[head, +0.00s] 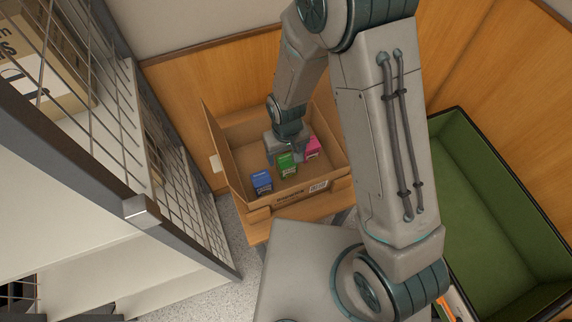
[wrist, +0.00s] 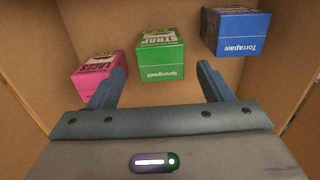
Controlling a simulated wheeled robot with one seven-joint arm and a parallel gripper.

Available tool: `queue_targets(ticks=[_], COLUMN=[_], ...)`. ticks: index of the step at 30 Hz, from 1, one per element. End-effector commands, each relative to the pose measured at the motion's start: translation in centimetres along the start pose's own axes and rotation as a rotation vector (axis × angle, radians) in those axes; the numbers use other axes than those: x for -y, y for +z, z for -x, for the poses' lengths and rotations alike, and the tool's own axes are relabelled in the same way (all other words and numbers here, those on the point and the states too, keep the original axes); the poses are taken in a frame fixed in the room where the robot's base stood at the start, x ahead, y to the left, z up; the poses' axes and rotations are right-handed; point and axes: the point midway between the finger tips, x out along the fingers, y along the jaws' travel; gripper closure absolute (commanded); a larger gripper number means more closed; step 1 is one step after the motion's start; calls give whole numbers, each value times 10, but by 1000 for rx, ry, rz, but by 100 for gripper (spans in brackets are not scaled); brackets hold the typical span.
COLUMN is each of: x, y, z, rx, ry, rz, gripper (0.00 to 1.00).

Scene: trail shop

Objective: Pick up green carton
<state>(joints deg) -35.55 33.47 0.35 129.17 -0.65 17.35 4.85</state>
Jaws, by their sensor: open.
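The green carton (head: 287,164) stands inside an open cardboard box, between a blue carton (head: 261,182) and a pink carton (head: 312,147). In the wrist view the green carton (wrist: 160,56) is upright at the upper middle, just ahead of the gap between my fingers. My gripper (wrist: 161,80) is open and empty, its fingers spread to either side below the green carton. The left finger overlaps part of the pink carton (wrist: 98,75) in the picture; I cannot tell whether they touch. In the head view my gripper is inside the box behind the green carton, partly hidden by the arm.
The cardboard box (head: 222,150) has raised walls and flaps around the cartons and rests on a wooden table (head: 258,232). In the wrist view the blue carton (wrist: 236,32) is at the upper right.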

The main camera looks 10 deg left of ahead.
Motion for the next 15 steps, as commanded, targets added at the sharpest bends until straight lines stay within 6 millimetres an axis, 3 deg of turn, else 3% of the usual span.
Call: queue_targets(ticks=[15], x=[2], y=[4], z=[-50], rx=[2], ry=[0], rz=[0], gripper=[27])
